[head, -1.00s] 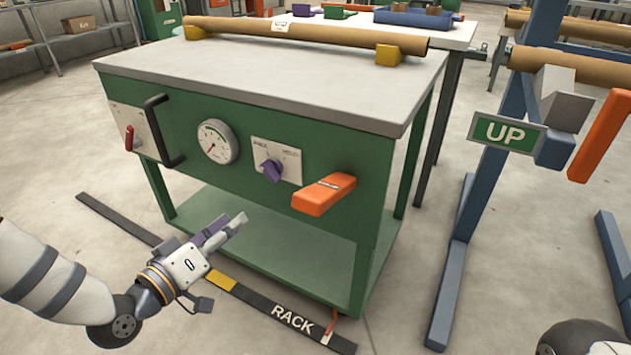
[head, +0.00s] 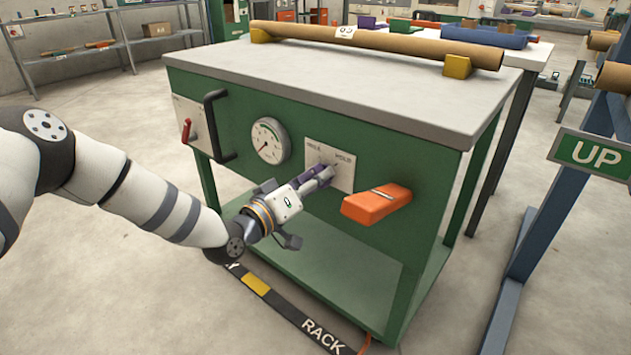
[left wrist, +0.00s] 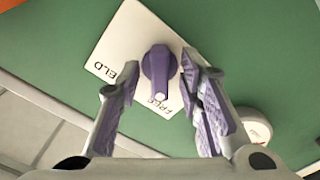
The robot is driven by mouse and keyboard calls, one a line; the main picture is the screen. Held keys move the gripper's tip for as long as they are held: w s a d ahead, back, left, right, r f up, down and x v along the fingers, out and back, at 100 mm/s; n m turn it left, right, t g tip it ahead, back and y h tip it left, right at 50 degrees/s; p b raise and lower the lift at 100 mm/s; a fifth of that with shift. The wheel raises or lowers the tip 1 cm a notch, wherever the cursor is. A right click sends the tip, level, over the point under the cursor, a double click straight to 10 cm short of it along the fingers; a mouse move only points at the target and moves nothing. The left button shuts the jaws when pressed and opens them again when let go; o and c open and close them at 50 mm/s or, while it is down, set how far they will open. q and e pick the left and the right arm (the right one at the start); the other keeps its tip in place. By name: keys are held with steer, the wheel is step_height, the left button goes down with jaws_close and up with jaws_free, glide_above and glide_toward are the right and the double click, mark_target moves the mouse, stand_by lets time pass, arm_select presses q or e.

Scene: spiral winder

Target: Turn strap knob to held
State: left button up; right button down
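The purple strap knob (left wrist: 158,70) sits on a white plate (left wrist: 120,42) on the green bench front. In the left wrist view its white-tipped end points toward the word FREE, with HELD off to the left. My left gripper (head: 324,175) is at the plate (head: 345,178) in the head view and hides the knob there. In the left wrist view my left gripper (left wrist: 162,92) is open, its purple-padded fingers apart with the knob seen between and beyond them, nearer the right finger. Contact cannot be told. My right gripper is out of view.
An orange handle (head: 377,204) sticks out just right of the plate. A round gauge (head: 270,140) and a black pull handle (head: 216,126) are to the left. A cardboard tube (head: 376,44) lies on the bench top. A blue stand with an UP sign (head: 596,152) is at right.

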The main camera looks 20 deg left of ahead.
arm_select(q)
jaws_close()
steer(key=shift+m+p, duration=0.3)
steer(key=shift+m, duration=0.1)
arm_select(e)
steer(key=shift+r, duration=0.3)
arm_select(q)
steer(key=shift+m+p, duration=3.5)
steer(key=shift+m, duration=4)
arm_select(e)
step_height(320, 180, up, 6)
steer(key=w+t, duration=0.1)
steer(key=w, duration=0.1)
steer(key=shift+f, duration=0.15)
arm_select(q)
steer(key=shift+f, duration=0.1)
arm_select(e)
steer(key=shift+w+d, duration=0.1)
arm_select(q)
jaws_free()
steer(key=shift+a, duration=0.1)
